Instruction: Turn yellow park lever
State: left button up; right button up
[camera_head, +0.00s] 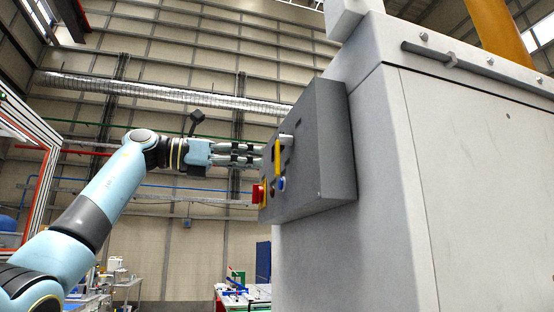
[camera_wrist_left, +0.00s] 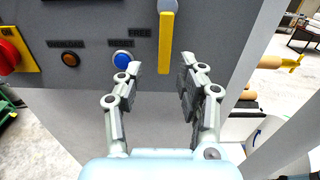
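The yellow park lever (camera_wrist_left: 167,42) hangs straight down on the dark grey control panel in the left wrist view. It also shows in the head view (camera_head: 277,156) on the panel's left face. My left gripper (camera_wrist_left: 160,85) is open, its two fingers apart, with the lever's lower end just beyond the gap between the fingertips. In the head view my left gripper (camera_head: 258,155) reaches from the left close to the panel face beside the lever; I cannot tell whether it touches. My right gripper is in neither view.
The control panel (camera_head: 320,150) is fixed to a large light grey cabinet (camera_head: 360,250). A blue button (camera_wrist_left: 122,60), an orange button (camera_wrist_left: 70,59) and a red knob (camera_wrist_left: 8,55) on a yellow plate sit left of the lever. Benches stand in the background.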

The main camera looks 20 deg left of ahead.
aim_at(278, 162)
pick_arm(q)
jog(key=p+x, duration=0.2)
jog(key=x, duration=0.4)
jog(key=shift+s+d+r, duration=0.1)
jog(key=shift+d, duration=0.15)
jog(key=c, duration=0.6)
grip_shut()
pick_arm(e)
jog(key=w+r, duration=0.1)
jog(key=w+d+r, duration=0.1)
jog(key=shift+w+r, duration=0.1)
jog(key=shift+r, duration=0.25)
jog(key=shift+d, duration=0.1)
